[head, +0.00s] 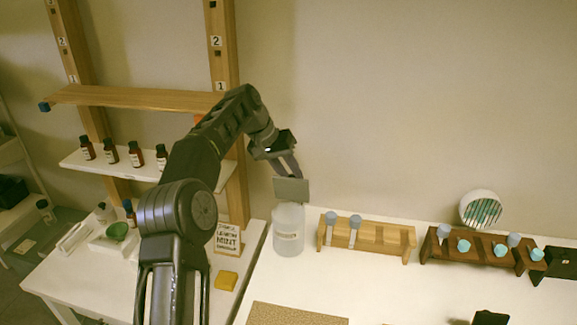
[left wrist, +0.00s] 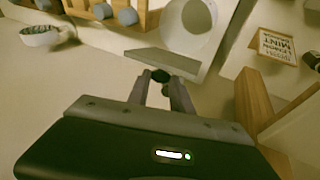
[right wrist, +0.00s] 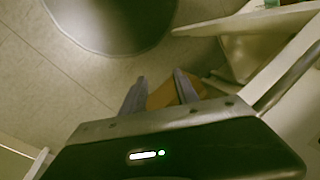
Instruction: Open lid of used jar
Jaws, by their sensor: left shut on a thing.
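The used jar (head: 288,232) is a pale, translucent cylinder with a label, standing upright on the white table. The left wrist view shows its round mouth (left wrist: 187,28), uncovered. The lid is a grey square plate (head: 292,190), just above the jar in the head view. My left gripper (left wrist: 160,82) is shut on the lid's dark knob, and the plate (left wrist: 163,62) lies beyond the fingertips. The plate looks tilted; whether its edge touches the jar's rim is unclear. My right gripper (right wrist: 160,82) is open, its fingers apart and nothing seen held between them.
Right of the jar are a light wooden rack (head: 368,240) and a dark wooden rack (head: 470,252) with capped vials. A mint sign (head: 228,239) and yellow block (head: 226,281) are at left. A shelf (head: 130,167) holds small brown bottles.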

